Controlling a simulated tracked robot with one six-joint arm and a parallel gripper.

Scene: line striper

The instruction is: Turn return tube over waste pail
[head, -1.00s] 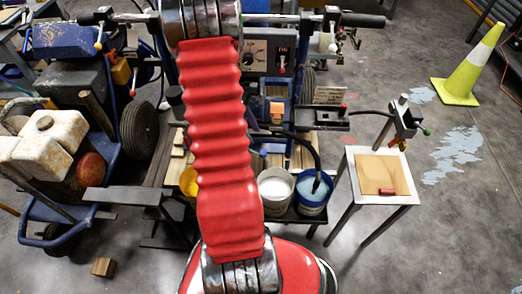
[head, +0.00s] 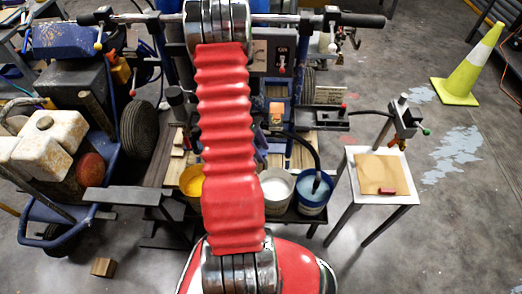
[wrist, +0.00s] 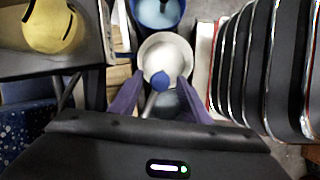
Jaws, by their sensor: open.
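In the wrist view my gripper (wrist: 161,88) is open, its two purple fingers on either side of a grey stem with a blue knob (wrist: 158,80). This may be the return tube's handle; I cannot tell whether the fingers touch it. Beyond it is a pail with white contents (wrist: 165,48), also in the head view (head: 276,187). A blue pail (head: 313,192) stands to its right with a dark hose (head: 312,155) curving into it; it also shows in the wrist view (wrist: 157,12). Which is the waste pail is not clear. My arm hides most of the gripper in the head view.
A yellow pail (head: 191,182) stands left of my arm. A small table (head: 408,198) with a tan sheet and red block stands right. A traffic cone (head: 468,68) is farther back. Another machine (head: 62,140) fills the left. Floor is open at the lower right.

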